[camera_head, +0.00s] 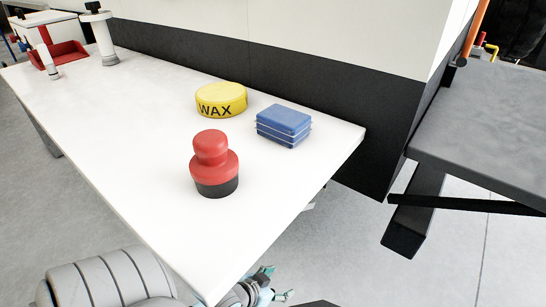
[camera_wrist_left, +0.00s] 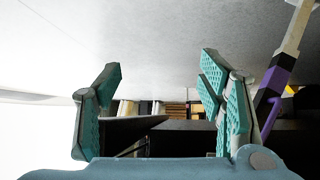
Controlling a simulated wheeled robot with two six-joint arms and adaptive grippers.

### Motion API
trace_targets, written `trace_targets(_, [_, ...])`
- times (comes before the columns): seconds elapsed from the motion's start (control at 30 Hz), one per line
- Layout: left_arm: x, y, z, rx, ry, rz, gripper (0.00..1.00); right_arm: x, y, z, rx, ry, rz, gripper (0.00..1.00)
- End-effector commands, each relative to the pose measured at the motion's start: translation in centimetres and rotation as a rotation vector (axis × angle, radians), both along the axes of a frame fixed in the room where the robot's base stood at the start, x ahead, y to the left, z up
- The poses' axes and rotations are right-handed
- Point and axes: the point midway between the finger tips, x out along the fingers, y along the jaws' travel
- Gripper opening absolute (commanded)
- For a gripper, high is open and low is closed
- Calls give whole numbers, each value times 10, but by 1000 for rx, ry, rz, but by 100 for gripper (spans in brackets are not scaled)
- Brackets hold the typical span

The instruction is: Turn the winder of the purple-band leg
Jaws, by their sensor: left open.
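A leg with a purple band (camera_wrist_left: 278,84) shows at the right edge of the left wrist view. It runs at a slant, pale at the upper end and black around the band. The leg is just outside the right finger in that picture; I cannot tell the gap in depth. In the head view my left gripper (camera_head: 277,284) is low beyond the near edge of the white table. The purple-band leg does not show there. My right gripper is not in view.
The white table (camera_head: 120,140) holds a yellow wax tin (camera_head: 221,100), a blue block (camera_head: 284,125), a red-and-black knobbed tool (camera_head: 213,165), white cylindrical items and a red tray (camera_head: 66,55). The caravan wall (camera_head: 310,95) stands behind. A dark grey platform (camera_head: 490,130) is at the right.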

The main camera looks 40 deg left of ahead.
Motion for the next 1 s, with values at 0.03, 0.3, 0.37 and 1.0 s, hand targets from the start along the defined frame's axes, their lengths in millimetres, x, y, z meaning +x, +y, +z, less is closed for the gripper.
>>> trace_targets(0.03, [-8,-7,-13,6,43,-8,62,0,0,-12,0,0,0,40])
trace_targets(0.3, [-39,-26,-33,41,212,-32,62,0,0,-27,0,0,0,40])
trace_targets(0.37, [-42,-27,-33,44,223,-33,62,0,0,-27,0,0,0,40])
trace_targets(1.0, [-49,-22,-43,63,251,-31,62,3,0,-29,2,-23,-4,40])
